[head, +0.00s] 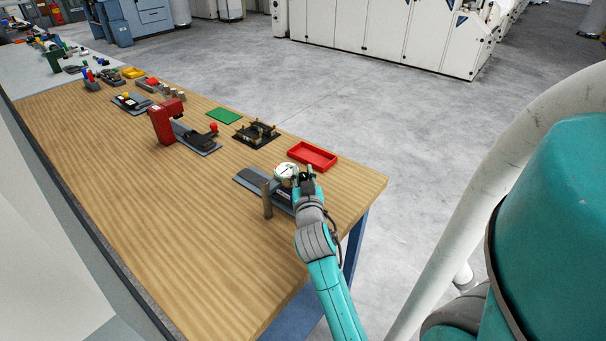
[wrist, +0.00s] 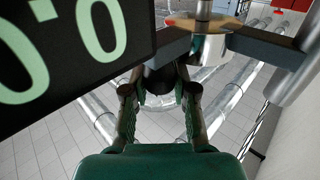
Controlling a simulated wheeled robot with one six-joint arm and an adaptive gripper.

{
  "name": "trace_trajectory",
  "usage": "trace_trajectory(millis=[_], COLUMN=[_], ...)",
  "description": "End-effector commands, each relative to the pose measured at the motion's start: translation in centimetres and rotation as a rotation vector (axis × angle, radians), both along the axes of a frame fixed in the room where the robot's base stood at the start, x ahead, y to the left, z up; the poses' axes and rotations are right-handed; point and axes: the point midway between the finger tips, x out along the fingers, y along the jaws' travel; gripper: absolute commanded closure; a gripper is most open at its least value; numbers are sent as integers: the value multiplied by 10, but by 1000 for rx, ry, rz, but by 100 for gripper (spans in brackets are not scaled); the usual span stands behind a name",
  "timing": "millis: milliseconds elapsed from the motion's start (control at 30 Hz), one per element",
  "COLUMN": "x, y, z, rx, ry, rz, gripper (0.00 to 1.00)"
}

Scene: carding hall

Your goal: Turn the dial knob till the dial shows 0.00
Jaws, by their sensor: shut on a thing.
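A round white-faced dial (head: 286,171) stands on a dark grey base plate (head: 252,181) near the right end of the wooden bench. Its reading is too small to tell in the head view. My gripper (head: 306,174) is just right of the dial. In the wrist view, my gripper's two fingers (wrist: 160,98) are shut on a dark knob (wrist: 159,80), partly hidden between the fingertips. A black display (wrist: 75,45) with pale green digits fills the upper left there. Two zeros with a point between them show, and the rest is cut off.
A metal post (head: 267,199) stands close left of my gripper. A red tray (head: 330,165) lies behind the dial. A black fixture (head: 256,134), a green mat (head: 224,116) and a red press (head: 163,124) sit farther left. The bench's front (head: 190,240) is clear.

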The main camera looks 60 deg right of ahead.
Motion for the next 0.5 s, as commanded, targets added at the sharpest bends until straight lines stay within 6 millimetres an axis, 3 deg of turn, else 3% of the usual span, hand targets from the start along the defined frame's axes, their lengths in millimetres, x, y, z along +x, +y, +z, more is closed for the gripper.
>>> trace_trajectory(millis=[200,233,333,500], x=[0,0,0,0], y=[0,0,0,0], z=[-2,-2,-1,-1], rx=[3,3,3,1], ry=[2,2,2,1], rz=[0,0,0,-1], gripper=[100,71,47,47])
